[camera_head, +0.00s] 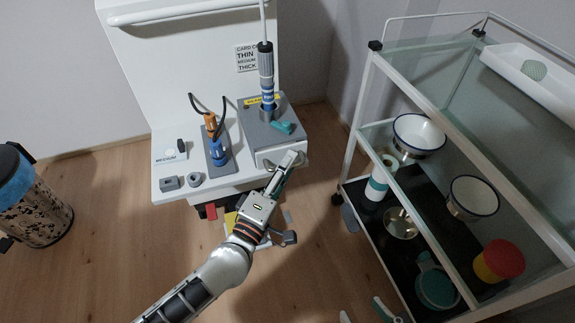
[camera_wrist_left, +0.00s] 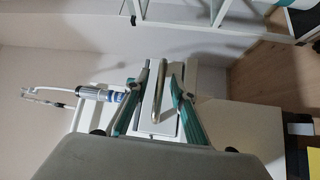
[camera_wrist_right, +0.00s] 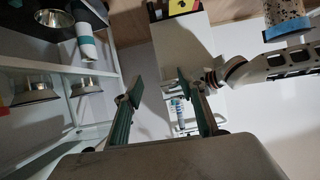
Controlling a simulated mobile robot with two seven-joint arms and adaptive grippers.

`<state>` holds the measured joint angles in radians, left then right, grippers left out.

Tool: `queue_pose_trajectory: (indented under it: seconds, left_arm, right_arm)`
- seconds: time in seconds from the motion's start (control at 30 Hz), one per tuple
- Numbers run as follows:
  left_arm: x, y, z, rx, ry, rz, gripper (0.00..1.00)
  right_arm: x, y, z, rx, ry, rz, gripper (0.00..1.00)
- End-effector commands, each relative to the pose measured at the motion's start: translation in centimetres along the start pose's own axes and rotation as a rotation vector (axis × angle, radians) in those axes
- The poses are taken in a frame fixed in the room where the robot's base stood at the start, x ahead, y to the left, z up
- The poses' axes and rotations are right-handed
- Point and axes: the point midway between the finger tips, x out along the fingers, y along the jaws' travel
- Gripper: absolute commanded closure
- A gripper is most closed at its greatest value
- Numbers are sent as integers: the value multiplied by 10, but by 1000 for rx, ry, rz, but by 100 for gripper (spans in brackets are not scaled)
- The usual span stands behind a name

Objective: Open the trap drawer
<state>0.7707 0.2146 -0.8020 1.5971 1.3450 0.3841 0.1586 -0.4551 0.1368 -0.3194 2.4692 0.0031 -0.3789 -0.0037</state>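The trap drawer (camera_head: 283,153) is a small white-fronted drawer at the right end of the white machine, below a grey block. It looks shut or nearly so. In the left wrist view its curved metal handle (camera_wrist_left: 155,92) lies between the fingers of my left gripper (camera_wrist_left: 163,72). These fingers are apart, one on each side of the handle, and I see no clear contact. In the head view my left gripper (camera_head: 287,167) is at the drawer front and partly hides it. My right gripper (camera_head: 364,309) is open and empty at the bottom edge; it shows in the right wrist view (camera_wrist_right: 160,88).
A blue-banded cylinder (camera_head: 266,85) stands on the grey block (camera_head: 262,127), with a teal piece beside it. A glass-shelved trolley (camera_head: 353,140) with bowls and cups stands close on the right. A speckled bin (camera_head: 38,212) is at the left. Coloured pieces lie under the machine.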

Motion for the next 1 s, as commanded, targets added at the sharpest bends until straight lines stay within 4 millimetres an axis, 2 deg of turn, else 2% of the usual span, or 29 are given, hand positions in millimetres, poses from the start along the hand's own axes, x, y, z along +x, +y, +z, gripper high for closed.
queue_pose_trajectory:
  seconds: [0.2, 0.3, 0.67, 0.87, 1.0]
  left_arm:
    - [0, 0, 0, 0, 0, 0, 75]
    - [0, 0, 0, 0, 0, 0, 100]
    - [-6, 4, 7, 0, 0, 1, 100]
    - [-32, 14, 32, 1, 0, 4, 100]
    - [-57, 20, 57, 1, 0, 4, 100]
  right_arm:
    - [0, 0, -1, 0, 1, 0, 60]
    - [0, 0, -1, 0, 1, 0, 60]
    - [0, 1, -7, -6, 12, 2, 60]
    - [0, 6, -9, -37, 6, 12, 60]
    - [-4, 13, 0, -63, -21, 23, 60]
